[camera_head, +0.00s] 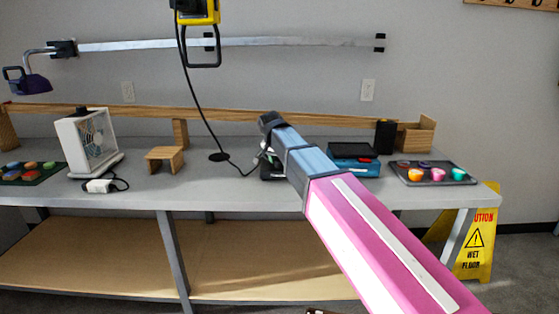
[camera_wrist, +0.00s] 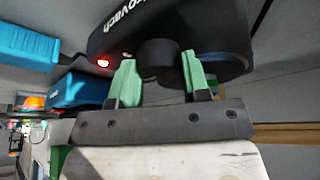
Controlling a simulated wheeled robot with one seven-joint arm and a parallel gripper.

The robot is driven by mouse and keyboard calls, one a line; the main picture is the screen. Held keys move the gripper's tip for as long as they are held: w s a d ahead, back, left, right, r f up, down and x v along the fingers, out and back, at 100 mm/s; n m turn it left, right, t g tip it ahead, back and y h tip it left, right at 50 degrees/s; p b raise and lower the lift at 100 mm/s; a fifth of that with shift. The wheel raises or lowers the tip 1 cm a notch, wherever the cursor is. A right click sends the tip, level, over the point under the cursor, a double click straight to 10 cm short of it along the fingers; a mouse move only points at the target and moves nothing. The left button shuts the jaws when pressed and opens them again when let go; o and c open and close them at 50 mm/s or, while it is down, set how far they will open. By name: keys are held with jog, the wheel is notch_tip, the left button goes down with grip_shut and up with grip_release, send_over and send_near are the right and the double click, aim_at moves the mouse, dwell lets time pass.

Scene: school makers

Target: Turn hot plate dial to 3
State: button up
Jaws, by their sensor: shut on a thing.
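The hot plate (camera_wrist: 215,32) is a black body with white lettering and a lit red light in the wrist view. Its dark round dial (camera_wrist: 158,52) sits on the face towards me. My gripper (camera_wrist: 159,72) has green fingertips, one on each side of the dial, and is shut on it. No scale or pointer shows, so I cannot read the dial's setting. In the head view my arm hides most of the hot plate and the gripper, at the middle of the workbench.
The grey workbench (camera_head: 240,190) carries a white-framed fan (camera_head: 73,150) and small wooden stand (camera_head: 165,158) on the left. A blue-and-black box (camera_head: 354,153) and a tray of colored cups (camera_head: 403,165) stand on the right. A black cable (camera_head: 200,112) hangs down near my gripper.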

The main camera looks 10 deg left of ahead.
jog(key=m, duration=0.2)
jog(key=m+g+h, duration=0.1)
jog(key=m, duration=0.1)
jog(key=shift+a+m+h, duration=0.1)
jog(key=shift+m+h, duration=0.2)
dwell(0.3)
jog(key=o, duration=0.9)
jog(key=v, duration=1)
jog(key=shift+s+r, duration=0.15)
jog(key=shift+r, duration=0.15)
jog(key=shift+a, duration=0.1)
